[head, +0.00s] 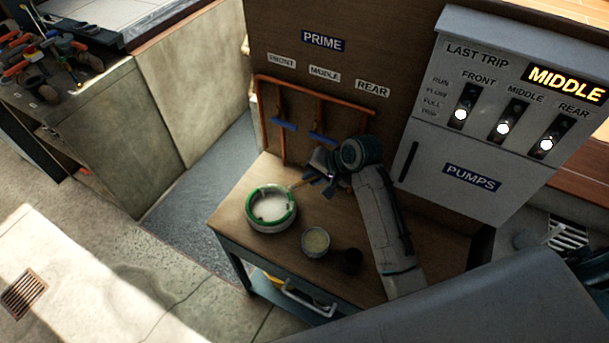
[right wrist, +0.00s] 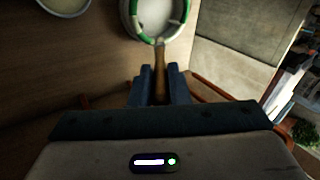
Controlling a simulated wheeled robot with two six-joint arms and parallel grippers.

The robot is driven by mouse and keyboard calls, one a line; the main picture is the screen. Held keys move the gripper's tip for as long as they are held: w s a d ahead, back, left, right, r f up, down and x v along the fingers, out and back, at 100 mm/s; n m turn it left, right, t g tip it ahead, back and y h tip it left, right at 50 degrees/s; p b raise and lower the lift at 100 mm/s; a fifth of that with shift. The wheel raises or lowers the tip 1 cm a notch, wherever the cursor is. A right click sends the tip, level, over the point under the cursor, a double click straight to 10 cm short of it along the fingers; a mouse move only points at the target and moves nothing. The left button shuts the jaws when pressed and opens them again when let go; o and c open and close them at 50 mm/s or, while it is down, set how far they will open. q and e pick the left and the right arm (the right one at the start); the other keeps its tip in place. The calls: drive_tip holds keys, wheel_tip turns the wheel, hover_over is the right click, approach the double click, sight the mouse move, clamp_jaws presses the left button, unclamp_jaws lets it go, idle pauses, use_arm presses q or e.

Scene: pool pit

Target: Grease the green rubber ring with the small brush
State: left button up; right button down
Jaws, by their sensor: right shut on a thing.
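The green rubber ring (head: 250,205) lies on the rim of a round white housing on the small wooden table. Green and pale stretches alternate on the rim; the ring also shows in the right wrist view (right wrist: 134,24). My right gripper (head: 316,176) is shut on the small brush (head: 298,184), behind and right of the ring. The brush's wooden handle (right wrist: 160,72) sits between the blue fingers and points to the rim. The tip is at the rim's edge; I cannot tell whether it touches. A tin of pale grease (head: 316,241) stands right of the housing. My left gripper is out of view.
A dark cup (head: 349,260) stands beside the tin, close to my right arm. Copper pipes with blue levers (head: 284,124) rise behind the table on the board. A pump panel (head: 470,120) with a lit MIDDLE sign is at right. A tool bench (head: 60,90) is far left.

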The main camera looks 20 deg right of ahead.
drive_tip(key=shift+w+f, duration=0.1)
drive_tip(key=shift+f, duration=2.8)
drive_tip(key=shift+w, duration=0.1)
